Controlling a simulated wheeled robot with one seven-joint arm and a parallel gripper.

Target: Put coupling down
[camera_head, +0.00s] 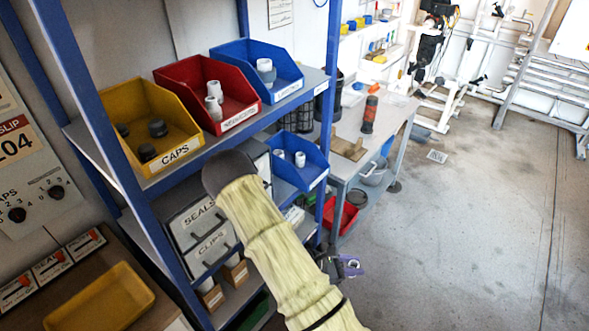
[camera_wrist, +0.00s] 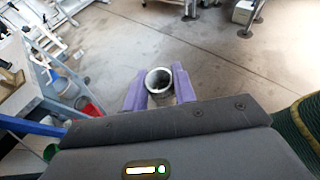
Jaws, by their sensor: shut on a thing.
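My gripper (camera_wrist: 158,85) has its two purple fingers closed on a pale grey, hollow, ring-shaped coupling (camera_wrist: 149,87). Its open end faces the wrist camera. In the head view my gripper (camera_head: 349,266) is to the right of the blue shelf rack, over the floor, partly behind my arm. The coupling is too small to make out clearly there. In the wrist view only floor shows around and beyond the coupling, and it touches no surface that I can see.
A yellow caps bin (camera_head: 137,100), a red bin (camera_head: 180,77) and a blue bin (camera_head: 228,52) stand on the upper shelf. A smaller blue bin (camera_head: 310,172) is lower. A workbench (camera_head: 390,115) stands behind. A yellow tray (camera_head: 85,312) lies front left. Floor at right is clear.

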